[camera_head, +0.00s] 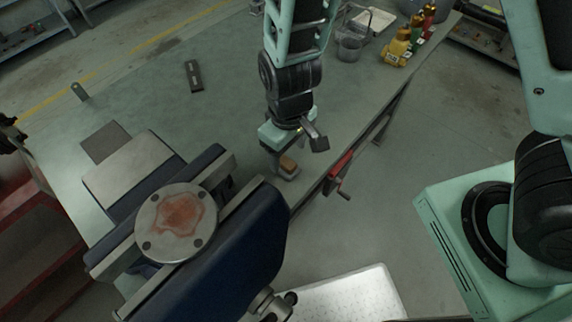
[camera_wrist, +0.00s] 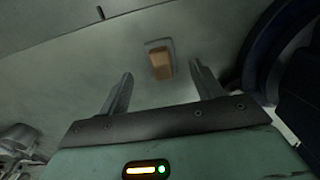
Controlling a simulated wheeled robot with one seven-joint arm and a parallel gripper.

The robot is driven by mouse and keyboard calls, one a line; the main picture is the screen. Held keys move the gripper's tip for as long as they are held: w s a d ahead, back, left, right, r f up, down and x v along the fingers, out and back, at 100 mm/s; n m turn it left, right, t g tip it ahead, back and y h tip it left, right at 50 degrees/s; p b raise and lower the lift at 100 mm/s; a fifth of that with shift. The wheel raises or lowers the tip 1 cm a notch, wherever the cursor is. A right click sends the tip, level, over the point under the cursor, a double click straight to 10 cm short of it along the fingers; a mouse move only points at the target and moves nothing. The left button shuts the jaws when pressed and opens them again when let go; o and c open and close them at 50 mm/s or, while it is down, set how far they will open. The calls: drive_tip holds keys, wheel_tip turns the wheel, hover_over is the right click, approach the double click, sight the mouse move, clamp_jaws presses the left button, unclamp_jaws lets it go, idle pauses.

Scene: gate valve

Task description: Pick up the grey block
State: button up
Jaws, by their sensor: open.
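A small block (camera_head: 289,165) with a tan-brown face and grey edges lies on the workbench, just beyond my gripper, in the head view. In the wrist view the same block (camera_wrist: 160,63) shows between and beyond the two fingertips, its brown face framed in pale grey. My gripper (camera_head: 281,161) points down at the bench close to this block. In the wrist view my gripper (camera_wrist: 161,73) has its fingers spread apart with nothing held between them. I cannot tell whether the fingertips are level with the block. No plain all-grey block is clear.
A blue vise (camera_head: 240,245) holding a round flange (camera_head: 176,222) stands left of my gripper. A dark bar (camera_head: 194,76) and a dark square plate (camera_head: 105,142) lie on the bench.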

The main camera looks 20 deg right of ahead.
sight(286, 161)
drive_tip(key=f, duration=0.5)
drive_tip(key=shift+w+a, duration=0.2)
drive_tip(key=c, duration=1.1)
wheel_tip(286, 161, up, 10)
drive_tip(key=shift+p, duration=0.5)
